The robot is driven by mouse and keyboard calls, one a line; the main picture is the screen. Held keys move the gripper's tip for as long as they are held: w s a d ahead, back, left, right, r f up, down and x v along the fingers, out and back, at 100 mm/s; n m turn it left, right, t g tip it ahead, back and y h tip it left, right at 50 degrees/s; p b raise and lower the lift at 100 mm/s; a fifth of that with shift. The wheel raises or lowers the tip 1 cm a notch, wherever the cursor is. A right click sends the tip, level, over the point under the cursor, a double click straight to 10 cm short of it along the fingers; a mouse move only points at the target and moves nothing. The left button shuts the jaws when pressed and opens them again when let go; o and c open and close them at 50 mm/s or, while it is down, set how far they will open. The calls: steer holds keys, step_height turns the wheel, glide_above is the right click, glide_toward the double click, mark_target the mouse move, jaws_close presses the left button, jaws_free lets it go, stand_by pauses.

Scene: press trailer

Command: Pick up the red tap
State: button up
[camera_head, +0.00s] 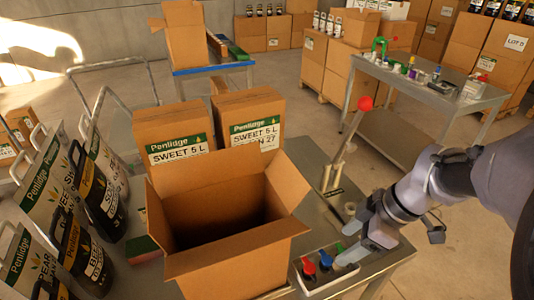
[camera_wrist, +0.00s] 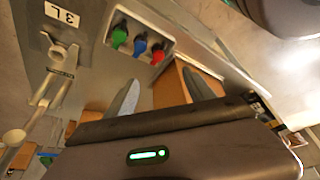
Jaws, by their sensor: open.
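The red tap (camera_head: 308,267) lies in a small white tray (camera_head: 313,290) at the front of the metal table. It also shows in the wrist view (camera_wrist: 158,54), at the end of a row beside a blue tap (camera_wrist: 140,44) and a green tap (camera_wrist: 119,37). My gripper (camera_head: 345,243) is at the tray's right side in the head view, near the blue tap and the green tap. In the wrist view my gripper (camera_wrist: 160,76) is open and empty, with the red tap in line with the gap between its fingers, apart from them.
An open empty carton (camera_head: 240,252) stands left of the tray. A lever with a red knob (camera_head: 365,104) rises behind my gripper. Two closed cartons stand behind the open one, and several pouches stand at left. A steel side table (camera_head: 440,97) holds small items at the back right.

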steer(key=b, duration=0.4)
glide_above(311, 266)
steer(key=s+d, duration=0.2)
steer(key=d, duration=0.1)
step_height(311, 266, down, 10)
steer(key=b+x, duration=0.1)
steer(key=x, duration=0.1)
steer(key=b+x, duration=0.1)
steer(key=x, duration=0.1)
steer(key=b+x, duration=0.1)
steer(key=x, duration=0.1)
steer(key=shift+w+a, duration=0.3)
steer(key=shift+w, duration=0.1)
steer(key=shift+r, duration=0.2)
steer(key=shift+c, duration=0.2)
jaws_close()
